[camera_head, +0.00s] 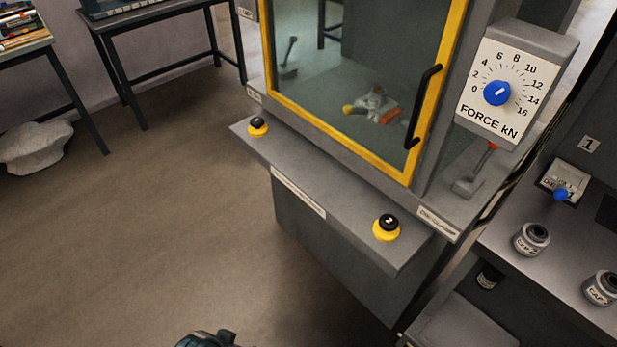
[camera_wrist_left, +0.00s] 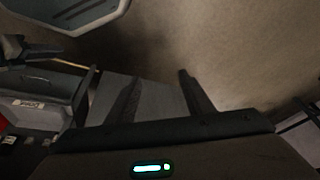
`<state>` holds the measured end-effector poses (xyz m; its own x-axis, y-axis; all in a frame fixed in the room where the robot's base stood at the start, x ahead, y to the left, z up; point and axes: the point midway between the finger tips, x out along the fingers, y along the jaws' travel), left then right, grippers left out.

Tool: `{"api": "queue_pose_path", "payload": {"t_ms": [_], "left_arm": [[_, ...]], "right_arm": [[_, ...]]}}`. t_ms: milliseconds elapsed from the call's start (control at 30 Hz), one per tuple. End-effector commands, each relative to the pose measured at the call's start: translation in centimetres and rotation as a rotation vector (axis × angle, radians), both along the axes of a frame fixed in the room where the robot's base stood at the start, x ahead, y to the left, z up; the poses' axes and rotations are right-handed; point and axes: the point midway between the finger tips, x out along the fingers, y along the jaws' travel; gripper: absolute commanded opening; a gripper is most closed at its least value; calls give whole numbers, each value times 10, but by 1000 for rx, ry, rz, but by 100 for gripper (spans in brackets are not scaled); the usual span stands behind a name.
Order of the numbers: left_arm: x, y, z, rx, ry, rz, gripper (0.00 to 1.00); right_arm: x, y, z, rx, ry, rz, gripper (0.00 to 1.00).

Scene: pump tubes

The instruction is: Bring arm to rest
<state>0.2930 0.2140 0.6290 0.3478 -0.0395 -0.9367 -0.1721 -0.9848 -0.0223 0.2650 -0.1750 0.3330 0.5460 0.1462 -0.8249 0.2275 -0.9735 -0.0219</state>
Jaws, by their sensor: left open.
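My left gripper (camera_wrist_left: 160,78) shows in the left wrist view with its two dark fingers apart and nothing between them. Beyond the fingers are a grey panel and brown floor. In the head view, only a small dark teal piece shows at the bottom edge, and I cannot tell which part it is. My right gripper is not in view.
A grey press (camera_head: 335,218) with a yellow-framed door (camera_head: 345,135), a force dial (camera_head: 497,93) and two black-and-yellow buttons (camera_head: 386,228) stands ahead. Shelves with labelled cap jars (camera_head: 531,240) are at right. Open floor (camera_head: 130,240) lies at left, with a dark-legged table (camera_head: 165,20) behind.

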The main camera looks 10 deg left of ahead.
Motion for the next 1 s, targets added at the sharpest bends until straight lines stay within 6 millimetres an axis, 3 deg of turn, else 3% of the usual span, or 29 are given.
{"api": "queue_pose_path", "payload": {"t_ms": [167, 400, 700, 833, 1000], "left_arm": [[14, -7, -50, -11, -24, -6, 47], [24, -21, -140, -35, -84, -19, 47], [6, -34, -239, -66, -160, -39, 47], [-8, -36, -269, -78, -191, -48, 47], [-23, -38, -290, -88, -219, -54, 47]], "right_arm": [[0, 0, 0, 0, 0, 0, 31], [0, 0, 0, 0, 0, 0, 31], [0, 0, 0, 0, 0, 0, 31], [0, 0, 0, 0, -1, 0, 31], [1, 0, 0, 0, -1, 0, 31]]}}
